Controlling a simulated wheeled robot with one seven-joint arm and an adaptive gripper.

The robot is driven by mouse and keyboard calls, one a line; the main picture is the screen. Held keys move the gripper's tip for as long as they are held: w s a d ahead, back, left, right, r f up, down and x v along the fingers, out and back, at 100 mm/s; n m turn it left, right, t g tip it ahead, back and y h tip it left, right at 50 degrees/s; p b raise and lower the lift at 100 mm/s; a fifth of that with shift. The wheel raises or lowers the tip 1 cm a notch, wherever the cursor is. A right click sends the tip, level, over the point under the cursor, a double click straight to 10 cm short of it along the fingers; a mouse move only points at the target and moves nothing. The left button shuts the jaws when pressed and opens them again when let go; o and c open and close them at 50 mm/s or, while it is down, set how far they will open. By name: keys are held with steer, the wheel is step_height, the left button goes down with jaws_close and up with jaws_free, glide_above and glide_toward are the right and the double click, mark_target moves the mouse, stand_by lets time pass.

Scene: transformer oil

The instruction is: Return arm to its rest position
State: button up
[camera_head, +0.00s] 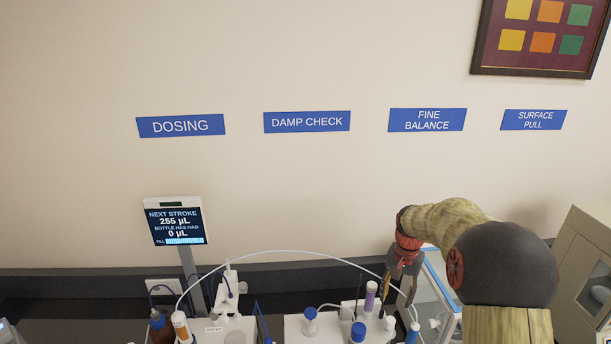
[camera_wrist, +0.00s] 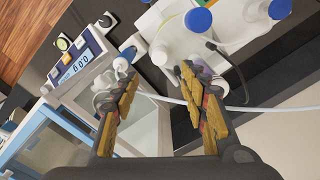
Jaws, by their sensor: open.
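My gripper (camera_head: 400,285) is above the bench, just right of a white station (camera_head: 318,328) with capped bottles. My arm bends over from the lower right, with the gripper pointing down. In the wrist view my gripper (camera_wrist: 157,75) has its two fingers spread apart, with nothing held between them. A white tube (camera_wrist: 172,99) crosses behind the fingers, and white equipment lies beyond. Part of the station is hidden behind the fingers in the wrist view.
A thin white tube (camera_head: 300,253) arches over the bench from the left. A dosing display (camera_head: 177,225) stands left.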

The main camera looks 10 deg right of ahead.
steer(key=s+a+f+n+t+b, duration=0.2)
steer(key=s+a+b, duration=0.3)
steer(key=s+b, duration=0.3)
steer(key=s+a+f+n+t+b, duration=0.1)
steer(key=s+a+f+n+b, duration=0.1)
steer(key=s+a+b, duration=0.3)
steer(key=s+a+f+n+t+b, duration=0.2)
steer(key=s+a+b, duration=0.4)
steer(key=s+b, duration=0.7)
steer(key=s+f+n, duration=0.1)
steer(key=s, duration=0.4)
steer(key=shift+s+n+t, duration=0.25)
steer(key=shift+n+t, duration=0.05)
steer(key=shift+n, duration=0.1)
